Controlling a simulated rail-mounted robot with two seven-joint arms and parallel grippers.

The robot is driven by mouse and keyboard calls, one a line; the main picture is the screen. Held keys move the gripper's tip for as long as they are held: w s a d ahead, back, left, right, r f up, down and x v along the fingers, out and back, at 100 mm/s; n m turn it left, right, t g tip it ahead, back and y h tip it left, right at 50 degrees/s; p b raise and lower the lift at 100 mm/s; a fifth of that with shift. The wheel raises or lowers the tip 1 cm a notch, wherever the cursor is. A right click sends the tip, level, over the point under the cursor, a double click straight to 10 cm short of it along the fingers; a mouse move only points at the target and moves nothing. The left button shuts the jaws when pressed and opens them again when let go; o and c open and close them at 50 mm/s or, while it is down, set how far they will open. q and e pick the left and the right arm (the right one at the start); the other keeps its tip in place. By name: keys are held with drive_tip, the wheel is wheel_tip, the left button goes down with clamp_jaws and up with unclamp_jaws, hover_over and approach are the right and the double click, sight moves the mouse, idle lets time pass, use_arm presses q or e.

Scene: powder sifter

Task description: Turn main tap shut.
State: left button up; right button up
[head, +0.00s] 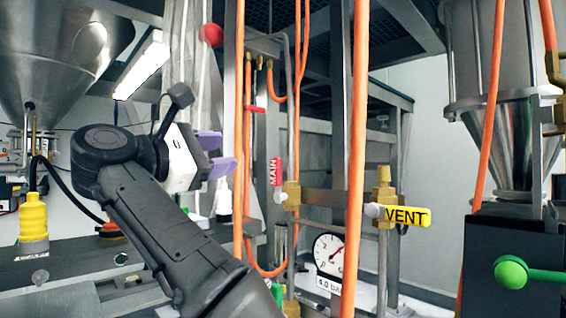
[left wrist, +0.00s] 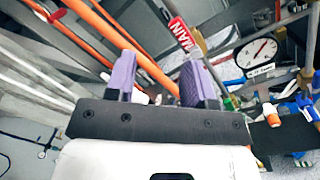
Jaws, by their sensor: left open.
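The main tap's red handle (head: 274,171), lettered MAIN, stands upright at a brass fitting (head: 290,195) on the pipework in the head view. In the left wrist view the red MAIN handle (left wrist: 180,33) shows beyond the fingers, near the top centre. My left gripper (head: 224,153) is open with purple fingers, to the left of the handle in the head view. Its fingers (left wrist: 160,78) are apart and empty in the left wrist view. I see no contact with the handle. My right gripper is not in view.
Orange hoses (head: 357,130) run vertically near the tap. The yellow VENT handle (head: 406,215) lies level to the right. A pressure gauge (head: 328,252) sits below. A green-knobbed lever (head: 511,272) is at far right, and a yellow bottle-shaped object (head: 33,218) at left.

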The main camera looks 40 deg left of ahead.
sight(273, 161)
use_arm(q)
drive_tip(key=w+n+p, duration=0.1)
drive_tip(key=w+n, duration=0.2)
drive_tip(key=w, duration=0.1)
drive_tip(key=w+d+n+p, duration=0.1)
drive_tip(key=w+n, duration=0.2)
drive_tip(key=w, duration=0.1)
drive_tip(key=w+d+f+n+g+h+p, duration=0.1)
drive_tip(key=w+n, duration=0.2)
drive_tip(key=w, duration=0.1)
drive_tip(key=shift+w+d, duration=0.2)
drive_tip(key=shift+d, duration=0.05)
drive_tip(key=shift+w+d+f+p, duration=0.15)
drive_tip(key=shift+w+p, duration=0.2)
drive_tip(key=shift+w, duration=0.6)
clamp_jaws()
